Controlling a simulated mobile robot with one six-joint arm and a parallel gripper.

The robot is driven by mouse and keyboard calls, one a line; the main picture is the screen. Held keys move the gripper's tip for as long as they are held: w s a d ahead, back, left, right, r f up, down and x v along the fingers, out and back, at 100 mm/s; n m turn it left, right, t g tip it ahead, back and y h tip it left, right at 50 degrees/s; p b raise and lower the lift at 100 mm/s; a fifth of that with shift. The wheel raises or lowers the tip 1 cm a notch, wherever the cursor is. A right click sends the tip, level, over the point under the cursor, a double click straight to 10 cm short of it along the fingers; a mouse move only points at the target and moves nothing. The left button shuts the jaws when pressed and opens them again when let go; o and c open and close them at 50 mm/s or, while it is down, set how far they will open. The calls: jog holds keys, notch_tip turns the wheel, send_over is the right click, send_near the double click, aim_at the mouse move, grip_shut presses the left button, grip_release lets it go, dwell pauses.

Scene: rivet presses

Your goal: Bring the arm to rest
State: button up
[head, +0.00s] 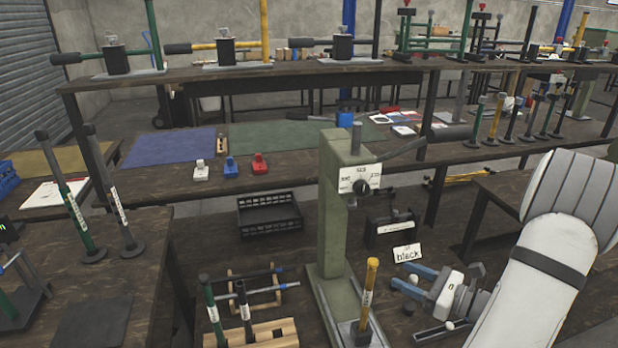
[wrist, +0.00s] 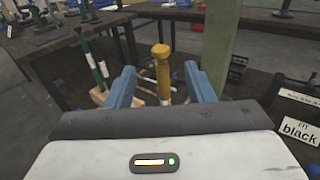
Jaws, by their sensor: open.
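My gripper (head: 402,276) has blue fingers and a white body, low at the right in the head view. In the wrist view its fingers (wrist: 162,82) are spread wide with nothing held. A yellow-handled upright tool (head: 370,290) stands on the plate at the foot of the green press. In the wrist view the yellow handle (wrist: 161,65) appears framed between the fingers. In the head view it stands left of the fingertips, with a gap. My white arm comes in from the right.
The green press (head: 334,215) rises left of my gripper. A sign reading "fit black" (head: 407,252) stands behind the gripper. A wooden rack (head: 255,335) with green and black handles is at the lower left. A black crate (head: 269,216) lies behind it.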

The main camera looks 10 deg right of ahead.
jog(key=s+a+r+n+g+p, duration=0.2)
jog(key=s+a+r+n+g, duration=0.1)
jog(key=a+n+g, duration=0.5)
jog(key=s+a+r+n+g+p, duration=0.15)
jog(key=a+r+n+g, duration=0.35)
jog(key=a, duration=0.5)
jog(key=s+a+r+n+t+h+p, duration=0.1)
jog(key=s+a+r+n+h+p, duration=0.1)
jog(key=s+r+n+h, duration=0.4)
jog(key=r+n+h+p, duration=0.1)
jog(key=n+h, duration=0.3)
jog(key=n, duration=0.5)
jog(key=shift+s+a+t+h, duration=0.2)
jog(key=shift+s+t+h, duration=0.2)
